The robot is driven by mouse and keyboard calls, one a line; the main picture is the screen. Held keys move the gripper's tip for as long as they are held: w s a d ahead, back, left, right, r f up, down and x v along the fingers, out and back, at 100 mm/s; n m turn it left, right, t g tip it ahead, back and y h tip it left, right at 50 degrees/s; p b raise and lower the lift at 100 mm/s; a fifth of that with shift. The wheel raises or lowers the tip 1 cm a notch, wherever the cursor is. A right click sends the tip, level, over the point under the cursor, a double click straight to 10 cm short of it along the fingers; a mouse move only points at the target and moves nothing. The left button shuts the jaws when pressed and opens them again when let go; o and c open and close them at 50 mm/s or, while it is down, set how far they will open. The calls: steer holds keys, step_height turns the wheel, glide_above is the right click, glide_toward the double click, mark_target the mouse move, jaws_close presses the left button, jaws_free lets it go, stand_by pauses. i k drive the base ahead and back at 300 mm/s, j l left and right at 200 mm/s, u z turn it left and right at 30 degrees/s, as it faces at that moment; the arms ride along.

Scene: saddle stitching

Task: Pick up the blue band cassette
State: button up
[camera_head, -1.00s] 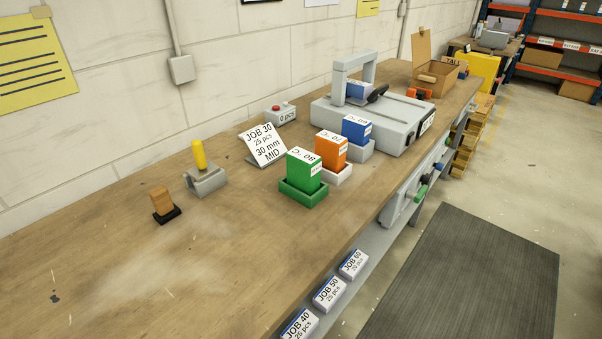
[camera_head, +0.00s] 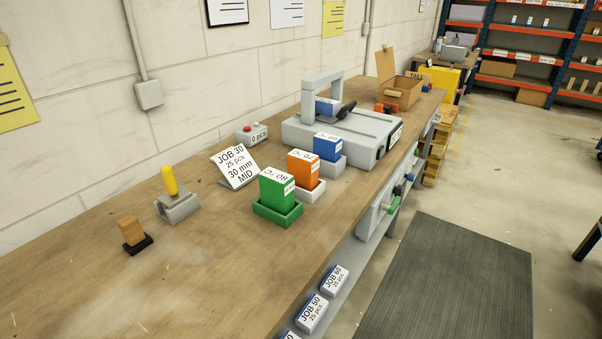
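The blue band cassette (camera_head: 327,147) stands upright in a grey holder (camera_head: 332,168) on the workbench, in front of the grey stitching machine (camera_head: 302,130). It is the farthest of three cassettes in a row. The orange cassette (camera_head: 303,169) stands in a white holder nearer to me, and the green cassette (camera_head: 277,190) in a green holder nearest. Another blue block (camera_head: 325,107) sits under the machine's arch; I cannot tell what it is. My gripper is not in view.
A job sign (camera_head: 235,166) and a counter box with a red button (camera_head: 252,134) stand left of the cassettes. A yellow-handled tool (camera_head: 170,180) in a grey stand and a wooden-handled stamp (camera_head: 132,232) are nearer. The bench front (camera_head: 210,290) and floor mat (camera_head: 452,285) are clear.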

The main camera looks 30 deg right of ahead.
mark_target(329, 147)
steer(key=i+l+z, duration=0.3)
steer(key=i+l, duration=0.55)
steer(key=i+l+z, duration=0.35)
steer(key=i+l, duration=0.5)
steer(key=i, duration=0.05)
